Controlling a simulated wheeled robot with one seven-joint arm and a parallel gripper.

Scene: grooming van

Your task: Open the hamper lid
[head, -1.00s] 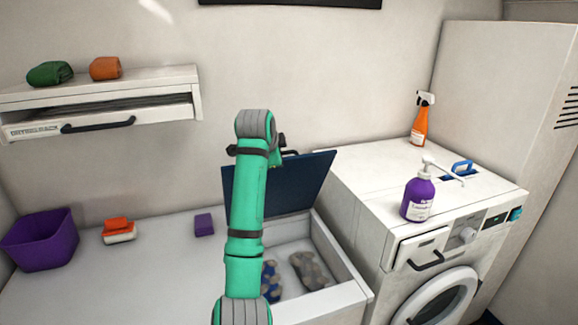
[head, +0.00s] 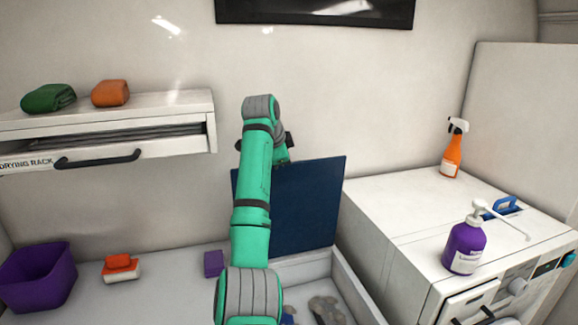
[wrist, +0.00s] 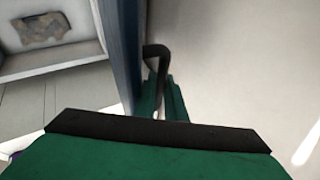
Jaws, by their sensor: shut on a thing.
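The hamper lid (head: 305,208) is a dark blue panel that stands open, close to upright, at the back of the white hamper (head: 362,295). In the wrist view the lid (wrist: 128,50) shows nearly edge-on. Its black handle (wrist: 155,52) runs down to my gripper (wrist: 163,95), whose green fingers are shut on it. In the head view my green arm covers the lid's left part and most of the gripper. Patterned cloth items (head: 325,308) lie inside the open hamper; one also shows in the wrist view (wrist: 58,27).
A white washer (head: 400,215) stands right of the hamper, with a purple pump bottle (head: 465,245) and an orange spray bottle (head: 452,155) on top. A drying rack (head: 175,145) hangs at left. A purple bin (head: 40,278), a brush (head: 121,268) and a purple block (head: 213,263) sit on the bench.

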